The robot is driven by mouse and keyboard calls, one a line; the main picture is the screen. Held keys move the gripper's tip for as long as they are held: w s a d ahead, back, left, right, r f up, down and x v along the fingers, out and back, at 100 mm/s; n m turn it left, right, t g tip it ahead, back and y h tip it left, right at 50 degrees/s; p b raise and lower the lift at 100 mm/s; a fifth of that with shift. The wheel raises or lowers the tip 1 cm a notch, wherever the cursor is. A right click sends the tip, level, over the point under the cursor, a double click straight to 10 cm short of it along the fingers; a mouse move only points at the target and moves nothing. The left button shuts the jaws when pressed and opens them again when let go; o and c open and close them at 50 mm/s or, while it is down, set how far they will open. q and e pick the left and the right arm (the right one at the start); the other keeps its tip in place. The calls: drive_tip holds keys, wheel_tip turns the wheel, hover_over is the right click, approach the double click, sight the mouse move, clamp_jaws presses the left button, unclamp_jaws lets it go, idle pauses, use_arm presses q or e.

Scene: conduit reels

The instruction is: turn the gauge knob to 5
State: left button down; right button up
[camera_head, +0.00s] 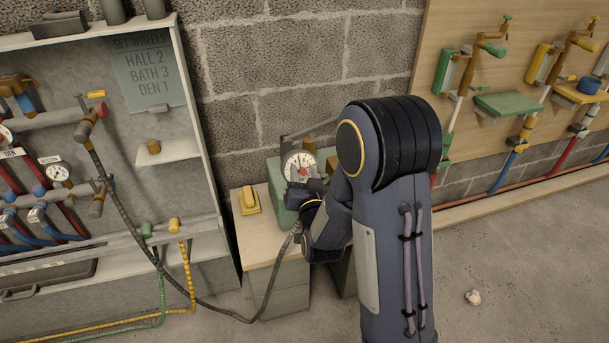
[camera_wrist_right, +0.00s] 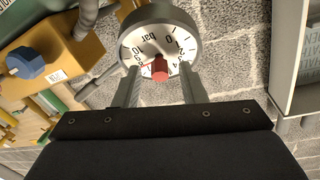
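The round gauge (camera_head: 299,165) with a white dial stands on the green machine (camera_head: 277,192) on the small cabinet. In the right wrist view the gauge's dial (camera_wrist_right: 160,40) shows tilted, with "bar" and numbers on it. A red knob (camera_wrist_right: 160,70) sticks out from its front. My right gripper (camera_wrist_right: 159,86) is open, with one finger on each side of the red knob and a visible gap to both. In the head view my right gripper (camera_head: 306,186) is just below the dial, partly hidden by my arm. The needle's reading cannot be told. My left gripper is out of view.
A yellow block (camera_head: 249,200) lies on the cabinet top (camera_head: 268,240) left of the machine. A dark hose (camera_head: 190,292) runs from the left panel to near the machine. A yellow box with a blue knob (camera_wrist_right: 27,62) is beside the gauge in the wrist view.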

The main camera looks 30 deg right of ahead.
clamp_jaws()
